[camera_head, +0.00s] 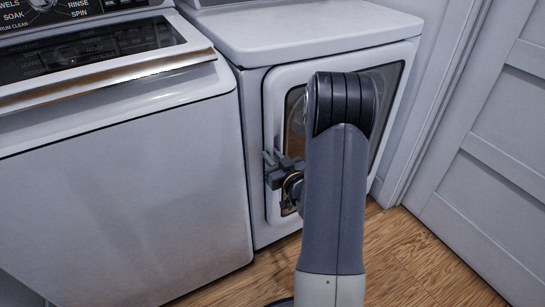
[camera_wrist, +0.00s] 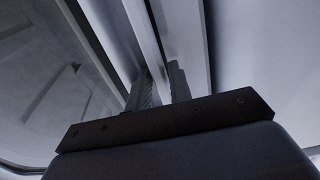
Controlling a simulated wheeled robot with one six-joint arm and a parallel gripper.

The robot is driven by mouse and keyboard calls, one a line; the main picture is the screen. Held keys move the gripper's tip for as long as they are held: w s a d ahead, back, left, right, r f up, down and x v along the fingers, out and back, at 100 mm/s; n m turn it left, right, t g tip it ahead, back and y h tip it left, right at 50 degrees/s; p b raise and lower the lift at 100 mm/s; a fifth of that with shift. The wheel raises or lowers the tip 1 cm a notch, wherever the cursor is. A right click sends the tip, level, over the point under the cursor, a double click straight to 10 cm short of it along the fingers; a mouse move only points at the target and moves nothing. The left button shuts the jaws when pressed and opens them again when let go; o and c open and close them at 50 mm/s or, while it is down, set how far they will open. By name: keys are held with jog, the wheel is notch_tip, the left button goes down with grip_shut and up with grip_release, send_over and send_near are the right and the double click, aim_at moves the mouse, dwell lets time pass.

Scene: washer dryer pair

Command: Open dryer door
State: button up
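The dryer (camera_head: 310,28) stands right of the washer. Its white-framed front door (camera_head: 274,110) has a dark window, partly hidden behind my arm, and looks closed or nearly so. My gripper (camera_head: 269,167) is at the door's left edge, around mid-height. In the wrist view my two gripper fingers (camera_wrist: 162,88) are apart, with a narrow gap between them. A pale strip of the door edge (camera_wrist: 146,40) runs down toward that gap. I cannot tell whether the fingers touch it. The dark window also shows at the left of the wrist view.
The washer (camera_head: 120,190) stands close at the left. A white panelled room door (camera_head: 490,150) and its frame are at the right. The wooden floor (camera_head: 400,255) is clear in front of the dryer and to the right.

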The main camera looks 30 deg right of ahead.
jog(key=shift+c, duration=0.3)
grip_shut()
